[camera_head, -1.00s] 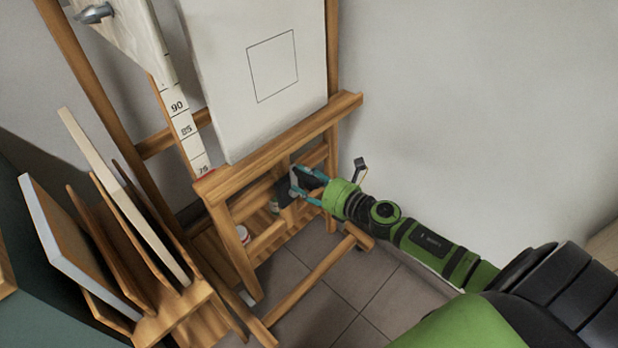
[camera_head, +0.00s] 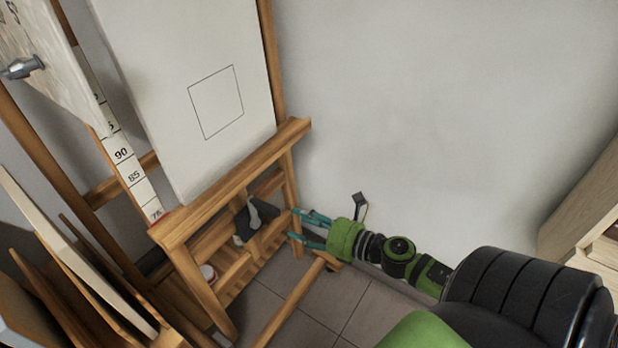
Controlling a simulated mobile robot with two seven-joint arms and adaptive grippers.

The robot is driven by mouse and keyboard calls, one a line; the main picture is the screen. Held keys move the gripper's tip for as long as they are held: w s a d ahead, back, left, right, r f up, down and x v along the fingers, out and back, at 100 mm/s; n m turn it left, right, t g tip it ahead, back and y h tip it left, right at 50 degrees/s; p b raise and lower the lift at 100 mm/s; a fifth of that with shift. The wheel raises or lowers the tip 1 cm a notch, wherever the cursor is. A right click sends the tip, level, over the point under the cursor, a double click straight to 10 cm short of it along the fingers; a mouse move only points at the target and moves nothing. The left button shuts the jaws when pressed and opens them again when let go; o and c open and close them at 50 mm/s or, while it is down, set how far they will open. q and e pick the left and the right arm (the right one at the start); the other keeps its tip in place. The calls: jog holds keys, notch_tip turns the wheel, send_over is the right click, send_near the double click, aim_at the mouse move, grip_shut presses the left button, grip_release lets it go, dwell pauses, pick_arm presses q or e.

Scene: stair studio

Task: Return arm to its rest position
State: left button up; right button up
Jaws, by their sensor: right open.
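My right gripper (camera_head: 303,227) is open, with two teal fingers and nothing between them. It is just right of the easel's lower frame, and its fingers point left toward it. My right arm comes in from the lower right. A dark grey crank or knob piece (camera_head: 262,213) shows on the easel's lower part, a little left of the fingertips and apart from them. The wooden easel (camera_head: 232,181) holds a white canvas (camera_head: 180,60) with a thin square outline drawn on it. My left gripper is not in view.
A rack of boards (camera_head: 75,262) stands at the lower left. A metal clamp (camera_head: 22,67) is on a pale board at the upper left. A wooden cabinet (camera_head: 585,205) is at the right edge. Bare wall and tiled floor (camera_head: 335,300) lie around my arm.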

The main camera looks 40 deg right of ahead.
jog(key=shift+s+d+r, duration=0.1)
jog(key=shift+s+d, duration=0.15)
jog(key=shift+s, duration=0.35)
